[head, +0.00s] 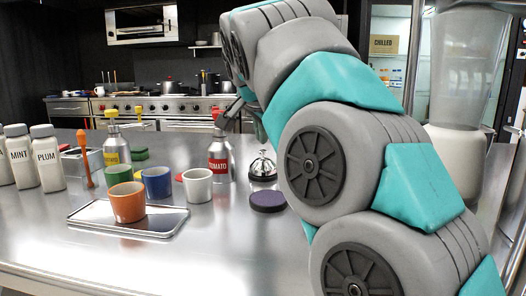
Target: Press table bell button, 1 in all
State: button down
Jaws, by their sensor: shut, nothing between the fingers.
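The table bell (262,166) is a silver dome on a dark base. It stands on the steel counter just left of my arm, behind a dark purple round pad. My arm fills the right middle of the head view and reaches away from the camera. My gripper (258,128) shows only in part behind the arm links, above the bell. It is shut and holds nothing. A gap seems to lie between it and the bell's top, but the exact distance and contact cannot be told.
A red-labelled tomato bottle (219,158) stands close left of the bell. The purple pad (268,201) lies in front. The front counter is clear.

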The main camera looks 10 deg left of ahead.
jog(key=shift+f, duration=0.15)
dwell(0.4)
jog(key=shift+f+b, duration=0.3)
jog(key=shift+b, duration=0.3)
jog(key=shift+f+b, duration=0.5)
jog(key=shift+b, duration=0.05)
dwell(0.5)
jog(key=shift+r, duration=0.1)
jog(key=shift+r+p, duration=0.6)
jog(key=shift+r, duration=0.3)
notch_tip(320, 180, up, 5)
jog(key=p, duration=0.3)
jog(key=shift+p, duration=0.35)
dwell(0.6)
